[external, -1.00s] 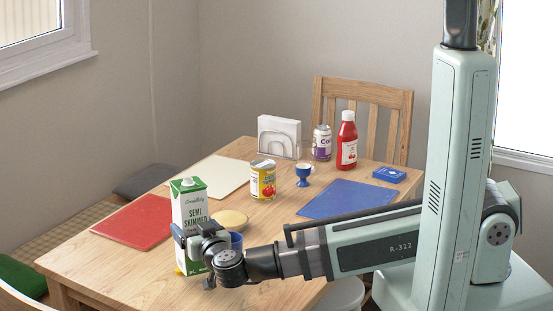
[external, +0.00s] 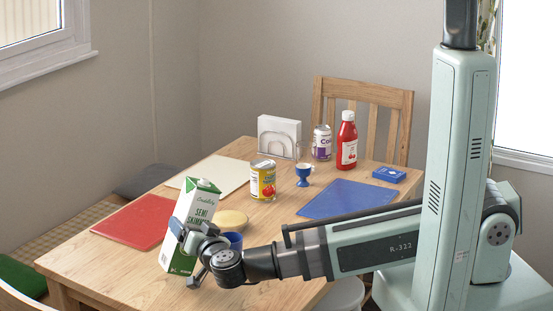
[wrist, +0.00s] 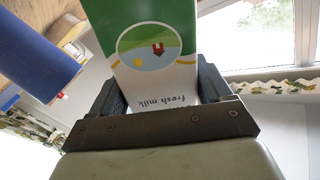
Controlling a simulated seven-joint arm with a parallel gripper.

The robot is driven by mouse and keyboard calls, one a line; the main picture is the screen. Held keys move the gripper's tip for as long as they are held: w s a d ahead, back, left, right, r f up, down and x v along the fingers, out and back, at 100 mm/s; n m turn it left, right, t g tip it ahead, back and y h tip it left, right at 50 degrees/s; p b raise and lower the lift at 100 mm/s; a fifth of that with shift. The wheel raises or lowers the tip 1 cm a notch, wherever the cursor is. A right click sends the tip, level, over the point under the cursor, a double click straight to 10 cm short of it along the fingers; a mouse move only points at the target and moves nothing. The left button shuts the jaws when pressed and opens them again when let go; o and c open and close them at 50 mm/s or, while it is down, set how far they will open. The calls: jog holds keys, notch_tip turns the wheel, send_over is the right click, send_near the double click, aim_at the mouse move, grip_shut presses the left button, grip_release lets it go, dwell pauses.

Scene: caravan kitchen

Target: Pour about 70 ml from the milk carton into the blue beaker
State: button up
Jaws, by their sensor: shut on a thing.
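The green and white milk carton (external: 194,222) is tilted in the external view, its top leaning to the right. My gripper (external: 192,236) is shut on it, low on its body. In the wrist view the carton (wrist: 155,55) stands between my two gripper fingers (wrist: 165,95). The blue beaker (external: 235,240) is on the table just right of the carton, partly hidden behind my wrist. The beaker (wrist: 35,50) also shows large at the left of the wrist view. Its inside is not visible, and no milk is seen flowing.
A tomato can (external: 262,181), a blue egg cup (external: 304,176) and a ketchup bottle (external: 347,142) stand farther back. Red (external: 128,224), cream (external: 212,173) and blue (external: 345,199) mats lie on the table.

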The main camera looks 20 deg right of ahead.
jog(key=m, duration=0.2)
jog(key=shift+f+m, duration=0.3)
jog(key=shift+a+f+m, duration=0.2)
jog(key=shift+f+m, duration=0.25)
jog(key=shift+f, duration=0.2)
jog(key=shift+a+f+m, duration=0.15)
jog(key=shift+f+m, duration=0.3)
jog(key=shift+f, duration=0.15)
jog(key=shift+s+a+f+m, duration=0.15)
jog(key=shift+a+f+m, duration=0.35)
jog(key=shift+m, duration=0.4)
jog(key=m, duration=0.1)
jog(key=a+r+m, duration=0.1)
jog(key=m, duration=0.1)
jog(key=shift+s+r, duration=0.15)
jog(key=r+m, duration=0.1)
jog(key=m, duration=0.1)
jog(key=shift+d+r+m, duration=0.25)
jog(key=shift+r+m, duration=0.05)
jog(key=shift+r, duration=0.1)
jog(key=shift+r+m, duration=0.1)
jog(key=shift+m, duration=0.5)
jog(key=shift+d+r+m, duration=0.1)
jog(key=shift+r+m, duration=0.6)
